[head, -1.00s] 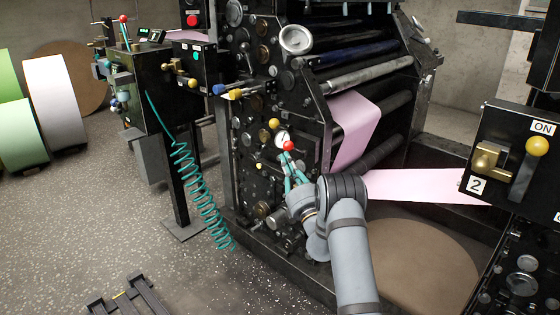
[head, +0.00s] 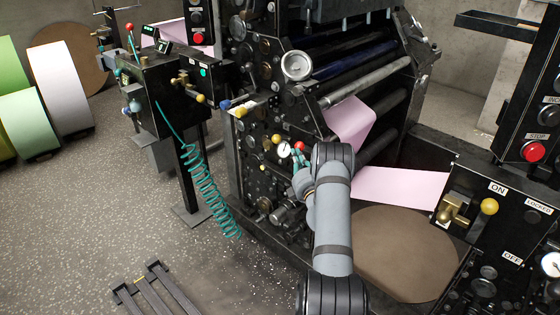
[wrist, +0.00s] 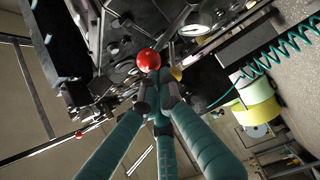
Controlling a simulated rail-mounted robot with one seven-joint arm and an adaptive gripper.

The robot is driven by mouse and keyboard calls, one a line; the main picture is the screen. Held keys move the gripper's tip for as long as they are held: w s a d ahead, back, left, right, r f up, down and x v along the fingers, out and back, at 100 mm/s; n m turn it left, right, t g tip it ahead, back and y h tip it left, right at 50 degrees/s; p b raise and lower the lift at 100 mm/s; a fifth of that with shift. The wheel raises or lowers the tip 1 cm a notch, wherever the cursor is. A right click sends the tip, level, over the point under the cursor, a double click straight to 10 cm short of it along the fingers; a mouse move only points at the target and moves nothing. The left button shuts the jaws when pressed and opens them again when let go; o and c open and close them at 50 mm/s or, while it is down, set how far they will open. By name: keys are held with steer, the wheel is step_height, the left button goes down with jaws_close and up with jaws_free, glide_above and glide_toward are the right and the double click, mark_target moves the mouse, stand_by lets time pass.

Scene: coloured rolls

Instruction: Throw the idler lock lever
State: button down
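A lever with a red ball knob (head: 300,146) stands on the press's side face, just right of a round white gauge (head: 284,150). No readable label names it as the idler lock lever. My gripper (head: 300,160) has teal fingers, partly hidden by my arm in the head view. In the wrist view, the red knob (wrist: 148,60) sits just beyond the dark fingertips of my gripper (wrist: 160,94). The fingers converge closely just below the knob and appear shut on the lever; the exact contact is hidden.
A yellow knob (head: 276,139) sits left of the gauge. At right, a black panel (head: 513,225) marked ON and OFF carries a yellow-knobbed lever (head: 489,206). A control stand (head: 165,90) with a coiled teal hose (head: 208,190) is at left.

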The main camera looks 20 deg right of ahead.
steer(key=shift+w+d+r+p, duration=0.35)
steer(key=shift+d+p, duration=0.1)
steer(key=shift+d, duration=0.25)
steer(key=shift+w+d+r+p, duration=0.2)
steer(key=shift+d+r+p, duration=0.2)
steer(key=shift+d, duration=0.25)
steer(key=shift+s+a+r, duration=0.1)
steer(key=shift+a, duration=0.1)
glide_toward(301, 146)
steer(key=s+a+r, duration=0.2)
steer(key=s+a, duration=0.1)
steer(key=shift+s, duration=0.25)
steer(key=shift+w, duration=0.1)
